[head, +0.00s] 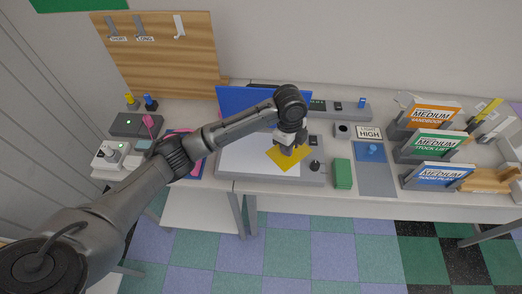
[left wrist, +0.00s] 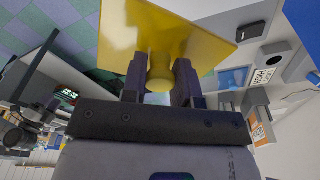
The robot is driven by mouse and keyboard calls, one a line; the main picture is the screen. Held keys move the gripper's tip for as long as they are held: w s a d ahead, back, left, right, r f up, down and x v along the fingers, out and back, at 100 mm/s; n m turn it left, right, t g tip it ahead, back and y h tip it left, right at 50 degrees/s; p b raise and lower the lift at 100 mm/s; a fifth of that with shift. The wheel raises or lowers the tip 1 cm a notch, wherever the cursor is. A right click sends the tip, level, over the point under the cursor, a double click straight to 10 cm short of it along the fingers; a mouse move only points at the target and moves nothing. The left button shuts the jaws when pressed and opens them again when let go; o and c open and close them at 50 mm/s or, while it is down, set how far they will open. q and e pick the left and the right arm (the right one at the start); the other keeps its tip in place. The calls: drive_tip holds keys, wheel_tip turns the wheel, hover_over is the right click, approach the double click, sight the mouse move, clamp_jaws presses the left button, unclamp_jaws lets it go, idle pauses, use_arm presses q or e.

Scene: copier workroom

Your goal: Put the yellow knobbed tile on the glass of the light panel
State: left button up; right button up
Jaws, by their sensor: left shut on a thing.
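The yellow knobbed tile (head: 291,159) is in my left gripper (head: 287,145), over the right part of the light panel (head: 270,177) in the head view. In the left wrist view the fingers (left wrist: 160,85) are shut on the knob of the tile (left wrist: 180,28). The white glass (head: 243,157) shows left of the tile. The blue lid (head: 243,99) of the panel stands raised behind it. I cannot tell whether the tile touches the glass. My right gripper is not in view.
Right of the panel are a green block (head: 342,174) and a blue knobbed tile (head: 372,153) on a grey-blue mat (head: 378,182). A black knob (head: 315,166) sits on the panel's right side. Labelled holders, such as the stock list (head: 437,143), stand further right.

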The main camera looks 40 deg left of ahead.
sight(262, 152)
use_arm(q)
drive_tip(key=a+f, duration=0.2)
drive_tip(key=a, duration=0.1)
drive_tip(key=a+f+p, duration=0.1)
drive_tip(key=a+f, duration=0.1)
drive_tip(key=a, duration=0.2)
drive_tip(key=a+f, duration=0.2)
drive_tip(key=a, duration=0.1)
drive_tip(key=shift+a+f+p, duration=0.15)
drive_tip(key=shift+a+p, duration=0.05)
drive_tip(key=shift+p, duration=0.2)
drive_tip(key=shift+a+f, duration=0.35)
drive_tip(key=shift+a, duration=0.2)
drive_tip(key=shift+f+p, duration=0.45)
drive_tip(key=shift+f, duration=1.5)
drive_tip(key=shift+f, duration=0.15)
drive_tip(key=shift+f, duration=0.1)
drive_tip(key=o, duration=0.9)
